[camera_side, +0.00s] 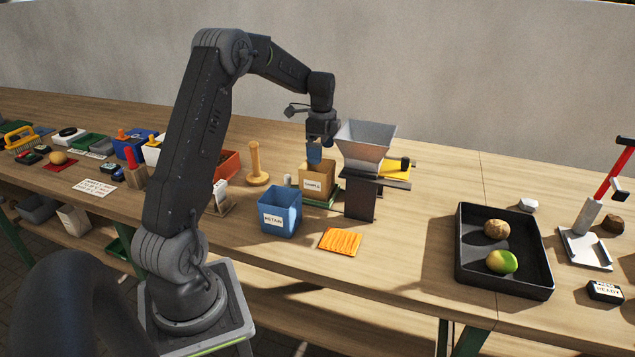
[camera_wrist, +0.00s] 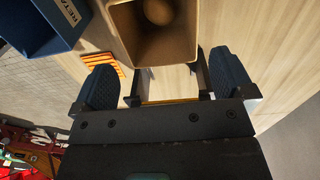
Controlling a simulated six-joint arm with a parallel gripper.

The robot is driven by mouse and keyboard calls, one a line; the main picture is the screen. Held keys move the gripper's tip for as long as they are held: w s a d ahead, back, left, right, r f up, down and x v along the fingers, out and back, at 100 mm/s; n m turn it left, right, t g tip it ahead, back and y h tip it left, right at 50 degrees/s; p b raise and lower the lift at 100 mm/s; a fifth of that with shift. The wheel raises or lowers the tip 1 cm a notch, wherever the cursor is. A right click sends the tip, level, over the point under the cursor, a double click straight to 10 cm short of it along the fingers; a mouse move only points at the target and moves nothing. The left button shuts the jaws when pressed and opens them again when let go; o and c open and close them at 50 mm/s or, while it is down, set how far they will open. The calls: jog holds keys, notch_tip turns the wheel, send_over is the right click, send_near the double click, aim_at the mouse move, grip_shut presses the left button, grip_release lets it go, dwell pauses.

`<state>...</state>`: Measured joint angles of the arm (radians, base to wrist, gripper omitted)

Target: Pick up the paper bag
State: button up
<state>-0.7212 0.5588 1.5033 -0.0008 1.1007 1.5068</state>
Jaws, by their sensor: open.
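The paper bag (camera_side: 316,184) is brown, open at the top and labelled SAMPLE. It stands upright on a green-edged base (camera_side: 322,203) beside the metal hopper. In the wrist view the bag (camera_wrist: 187,46) is at the top centre, with a round brown thing, likely a potato, inside it. My gripper (camera_side: 315,152) is just above the bag's rim in the side view. In the wrist view my gripper (camera_wrist: 165,80) has its two blue pads wide apart, with nothing between them. The bag's near edge lies around the level of the pad tips; I cannot tell whether they touch.
The hopper (camera_side: 365,146) on its dark stand is close on the bag's right. A blue RETAIN bin (camera_side: 281,213) is just left, with orange strips (camera_side: 341,241) in front. A wooden peg (camera_side: 256,165) stands behind. A black tray (camera_side: 478,273) sits farther right, past clear table.

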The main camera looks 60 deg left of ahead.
aim_at(321, 176)
notch_tip(321, 176, down, 9)
jog(key=shift+s+r, duration=0.1)
dwell(0.4)
jog(key=c, duration=0.6)
